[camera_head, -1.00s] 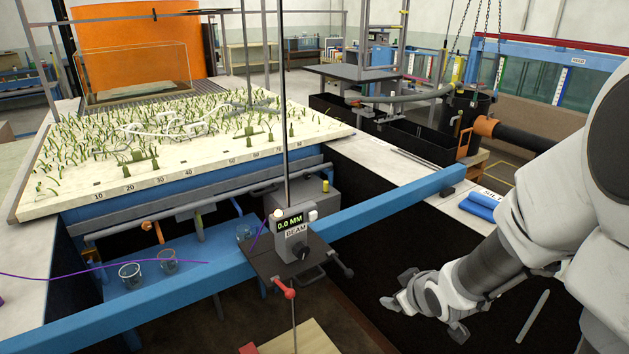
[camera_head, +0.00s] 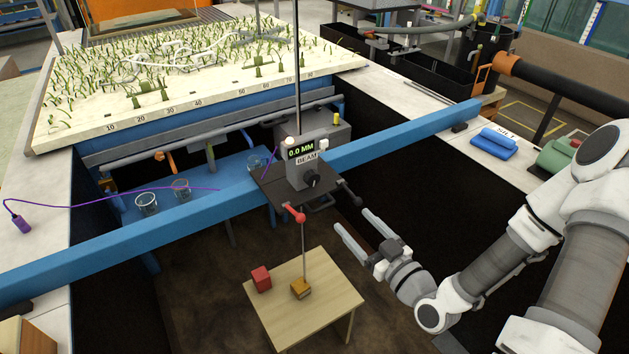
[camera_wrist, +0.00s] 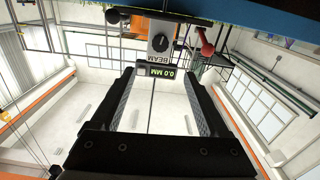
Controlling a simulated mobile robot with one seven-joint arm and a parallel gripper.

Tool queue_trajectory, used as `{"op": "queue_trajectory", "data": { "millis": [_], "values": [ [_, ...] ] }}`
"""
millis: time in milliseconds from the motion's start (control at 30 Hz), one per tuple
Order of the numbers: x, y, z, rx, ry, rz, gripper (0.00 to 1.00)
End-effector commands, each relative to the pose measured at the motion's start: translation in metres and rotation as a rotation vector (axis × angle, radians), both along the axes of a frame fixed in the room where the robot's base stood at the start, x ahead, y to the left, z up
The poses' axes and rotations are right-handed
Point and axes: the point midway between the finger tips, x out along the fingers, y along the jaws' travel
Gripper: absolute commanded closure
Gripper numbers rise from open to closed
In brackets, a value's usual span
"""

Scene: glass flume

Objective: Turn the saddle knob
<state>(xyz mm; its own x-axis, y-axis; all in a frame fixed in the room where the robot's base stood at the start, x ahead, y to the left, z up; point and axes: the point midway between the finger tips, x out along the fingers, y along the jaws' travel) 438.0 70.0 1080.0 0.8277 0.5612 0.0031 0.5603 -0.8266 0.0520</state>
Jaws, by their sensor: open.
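A dark saddle plate (camera_head: 268,188) sits across the blue beam (camera_head: 390,137). It carries a grey gauge box (camera_head: 303,165) marked BEAM, reading 0.0 MM. A red-ended handle (camera_head: 295,214) and a black-ended handle (camera_head: 352,200) stick out from the saddle; I cannot tell which is the saddle knob. My gripper (camera_head: 355,222) is open and empty, just below and right of the saddle, fingers toward it. In the wrist view, the saddle shows upside down beyond the fingers (camera_wrist: 158,75).
A small wooden table (camera_head: 325,298) below holds a red block (camera_head: 261,279) and an orange block (camera_head: 301,288) under a thin rod. Glass beakers (camera_head: 147,204) stand behind the beam. A sand bed (camera_head: 110,125) lies farther back. Dark open space surrounds my gripper.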

Motion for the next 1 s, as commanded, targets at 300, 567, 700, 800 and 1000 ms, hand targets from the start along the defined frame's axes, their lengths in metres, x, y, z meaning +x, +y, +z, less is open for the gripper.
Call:
{"op": "queue_trajectory", "data": {
  "millis": [300, 567, 700, 800, 1000],
  "values": [
    [0.013, 0.006, -0.006, -0.005, -0.005, 0.001, 0.22],
    [0.023, 0.016, -0.006, -0.005, -0.003, 0.002, 0.22],
    [0.034, 0.023, -0.006, -0.006, -0.004, 0.003, 0.22],
    [0.041, 0.028, -0.006, -0.006, -0.004, 0.003, 0.22],
    [0.069, 0.048, 0.001, 0.0, 0.0, 0.004, 0.22]
  ]
}}
